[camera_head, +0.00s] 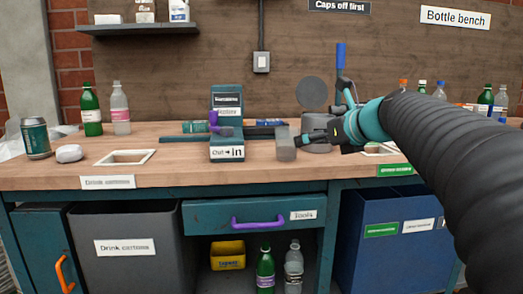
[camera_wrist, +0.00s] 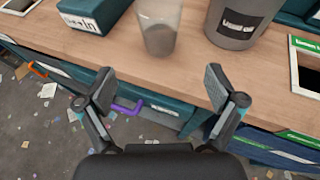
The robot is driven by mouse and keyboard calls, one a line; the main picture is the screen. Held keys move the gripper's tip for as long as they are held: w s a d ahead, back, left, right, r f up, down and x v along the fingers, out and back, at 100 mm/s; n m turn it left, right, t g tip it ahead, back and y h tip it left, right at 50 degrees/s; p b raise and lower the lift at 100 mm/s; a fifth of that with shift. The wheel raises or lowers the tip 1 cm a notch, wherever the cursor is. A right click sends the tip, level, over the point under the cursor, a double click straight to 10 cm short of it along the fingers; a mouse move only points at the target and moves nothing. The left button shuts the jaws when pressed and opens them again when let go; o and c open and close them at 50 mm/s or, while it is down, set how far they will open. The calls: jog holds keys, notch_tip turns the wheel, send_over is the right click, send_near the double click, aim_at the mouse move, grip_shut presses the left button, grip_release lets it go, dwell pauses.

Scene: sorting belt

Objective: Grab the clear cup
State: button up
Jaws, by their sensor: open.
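The clear cup (camera_wrist: 158,30) stands on the wooden bench top near its front edge, at the top centre of the wrist view. It looks greyish and see-through, and its top is cut off there. In the head view the cup (camera_head: 285,146) is right of the teal "Out → in" box. My gripper (camera_wrist: 160,88) is open and empty, with its fingers spread wide. The cup lies beyond the fingertips, roughly centred between them, and is not touched. In the head view my gripper (camera_head: 318,138) is beside the cup on its right.
A grey "Used oil" pot (camera_wrist: 234,28) stands close right of the cup. The "Out → in" box (camera_head: 227,138) is to the left. A framed bench opening (camera_wrist: 306,68) is at the right. The purple-handled drawer (camera_head: 258,212) and blue bin (camera_head: 378,215) sit below the bench edge.

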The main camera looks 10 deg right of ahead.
aim_at(293, 146)
jog(key=x, duration=0.7)
jog(key=shift+w+a+f+b, duration=0.1)
jog(key=shift+w+f+b, duration=0.1)
jog(key=shift+b, duration=0.1)
jog(key=shift+r+b+x, duration=0.2)
jog(key=shift+b+x, duration=0.15)
jog(key=shift+x, duration=2.3)
jog(key=shift+w, duration=0.1)
jog(key=c, duration=1.3)
